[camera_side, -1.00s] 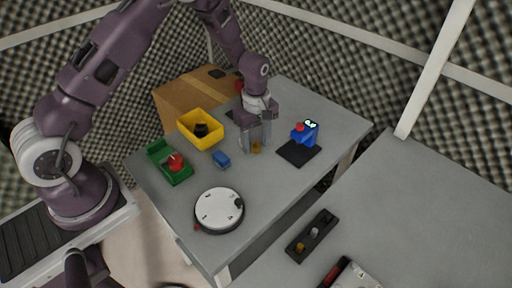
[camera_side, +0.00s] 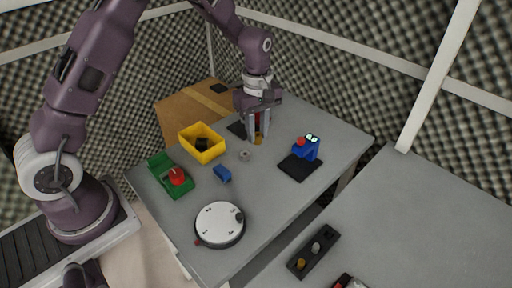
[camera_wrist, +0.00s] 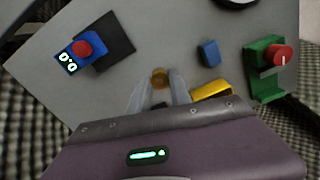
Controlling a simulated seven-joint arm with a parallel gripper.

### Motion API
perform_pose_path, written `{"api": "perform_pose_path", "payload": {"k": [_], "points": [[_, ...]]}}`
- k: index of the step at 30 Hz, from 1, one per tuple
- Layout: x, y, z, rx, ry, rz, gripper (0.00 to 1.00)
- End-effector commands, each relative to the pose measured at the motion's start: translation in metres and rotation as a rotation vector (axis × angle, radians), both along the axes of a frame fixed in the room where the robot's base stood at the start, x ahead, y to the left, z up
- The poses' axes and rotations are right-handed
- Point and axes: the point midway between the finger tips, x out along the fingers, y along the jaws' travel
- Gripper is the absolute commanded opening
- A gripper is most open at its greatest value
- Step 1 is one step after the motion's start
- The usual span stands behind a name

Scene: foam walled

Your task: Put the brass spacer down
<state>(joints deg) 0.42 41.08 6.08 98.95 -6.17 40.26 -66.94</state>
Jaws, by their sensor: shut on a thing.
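The brass spacer (camera_side: 258,140) is a small yellow-gold piece between the fingertips of my gripper (camera_side: 257,137), over the far part of the grey table. The wrist view shows the spacer (camera_wrist: 160,74) between the two pale fingertips (camera_wrist: 160,82). My gripper is shut on it and points down. I cannot tell whether the spacer touches the table top. A dark flat pad (camera_side: 237,130) lies just left of the fingers, partly hidden by them.
A blue device (camera_side: 308,150) stands by a black mat (camera_side: 297,168). A white disc (camera_side: 218,222) sits in front.

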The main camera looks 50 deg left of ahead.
Motion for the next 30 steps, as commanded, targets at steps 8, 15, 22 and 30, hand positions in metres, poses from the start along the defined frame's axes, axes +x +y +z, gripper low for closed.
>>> {"api": "perform_pose_path", "payload": {"k": [8,15,22,30], "points": [[-0.036,0.011,0.023,0.002,0.002,-0.585,0.00],[-0.072,0.019,0.032,0.000,0.002,-1.166,0.00],[-0.082,0.041,0.031,0.000,0.002,-1.295,0.00],[-0.100,0.126,0.017,-0.002,0.002,-1.180,0.00]]}}
